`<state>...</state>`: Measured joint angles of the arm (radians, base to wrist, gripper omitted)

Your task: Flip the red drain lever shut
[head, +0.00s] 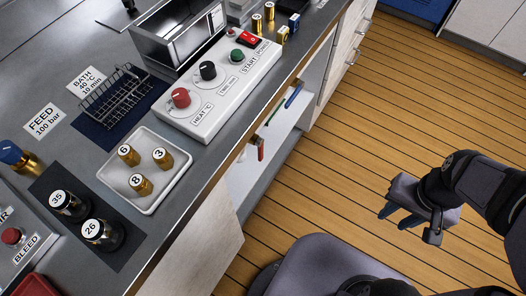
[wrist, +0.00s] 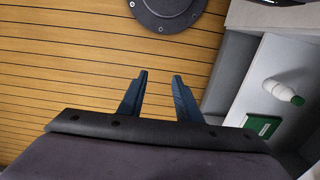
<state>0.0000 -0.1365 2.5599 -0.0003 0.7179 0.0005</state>
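No part in view is labelled as a drain lever, so I cannot tell which is the red drain lever. A small upright red piece (head: 260,148) shows below the bench's front edge. A larger red part (head: 36,286) is cut off at the lower left corner, on the bench. My gripper (head: 390,212) hangs over the wooden floor at the right, well away from the bench and both red parts. In the wrist view my gripper (wrist: 160,75) has its two blue fingers apart, with nothing between them.
The bench holds a white control panel (head: 228,98), a white tray (head: 118,171) with numbered brass weights, a wire basket (head: 115,97) and black-bodied jars. The wrist view shows a shelf with a white bottle (wrist: 284,92) and a green box (wrist: 262,124). The floor around my gripper is clear.

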